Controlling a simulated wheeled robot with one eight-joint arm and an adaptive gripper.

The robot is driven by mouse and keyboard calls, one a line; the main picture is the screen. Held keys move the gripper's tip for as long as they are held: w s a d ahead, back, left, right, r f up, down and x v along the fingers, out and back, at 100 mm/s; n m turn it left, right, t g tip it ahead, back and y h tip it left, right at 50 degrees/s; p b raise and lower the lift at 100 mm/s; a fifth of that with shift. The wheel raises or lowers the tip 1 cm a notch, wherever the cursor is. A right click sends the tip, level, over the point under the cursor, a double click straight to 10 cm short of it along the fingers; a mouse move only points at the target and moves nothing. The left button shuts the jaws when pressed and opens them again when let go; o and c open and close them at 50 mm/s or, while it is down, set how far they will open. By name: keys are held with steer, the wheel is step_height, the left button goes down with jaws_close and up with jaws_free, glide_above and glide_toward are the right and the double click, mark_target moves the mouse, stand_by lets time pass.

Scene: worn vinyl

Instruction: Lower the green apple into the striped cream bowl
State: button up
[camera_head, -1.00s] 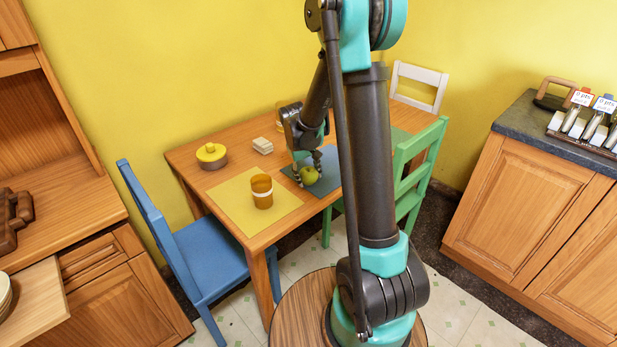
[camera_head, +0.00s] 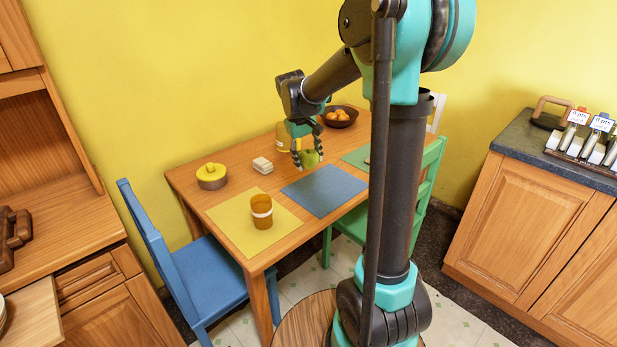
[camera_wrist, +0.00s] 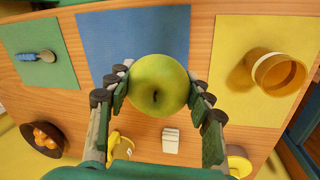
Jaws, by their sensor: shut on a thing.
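The green apple (camera_head: 309,158) is held between the fingers of my gripper (camera_head: 308,156), above the wooden table behind the blue mat. In the wrist view the apple (camera_wrist: 159,85) sits between the two fingers of my gripper (camera_wrist: 158,97), with the blue mat beyond it. I cannot make out a striped cream bowl for certain. Only a sliver of a pale round dish (camera_head: 3,310) shows at the left edge of the head view, on a pulled-out board, and I cannot tell its pattern.
The table (camera_head: 240,183) carries a yellow-lidded pot (camera_head: 211,176), a white block (camera_head: 262,165), a banded brown cup (camera_head: 261,211), a jar (camera_head: 284,138) and a dark bowl of oranges (camera_head: 340,117). The blue mat (camera_head: 324,190) is bare. Blue (camera_head: 214,265) and green (camera_head: 428,190) chairs flank the table.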

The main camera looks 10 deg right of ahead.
mark_target(309, 152)
steer(key=v, duration=0.3)
steer(key=shift+w+d+r, duration=0.1)
steer(key=shift+d+r, duration=0.2)
steer(key=shift+r, duration=0.2)
steer(key=shift+a+r, duration=0.25)
steer(key=shift+r, duration=0.15)
steer(key=s+a+r, duration=0.1)
steer(key=s+a, duration=0.6)
steer(key=a, duration=0.6)
steer(key=s+a+r, duration=0.2)
steer(key=s+a, duration=0.6)
steer(key=a, duration=0.5)
steer(key=s+a+r, duration=0.1)
steer(key=s+a, duration=0.6)
steer(key=a, duration=0.5)
steer(key=s+a+f, duration=0.1)
steer(key=s+a, duration=0.6)
steer(key=a, duration=0.6)
steer(key=s+a+f, duration=0.1)
steer(key=s+a, duration=0.6)
steer(key=a, duration=0.5)
steer(key=s+a+f, duration=0.1)
steer(key=s+a, duration=0.6)
steer(key=a, duration=0.6)
steer(key=shift+s+a+f, duration=0.2)
steer(key=shift+a+f, duration=0.1)
steer(key=shift+f, duration=0.05)
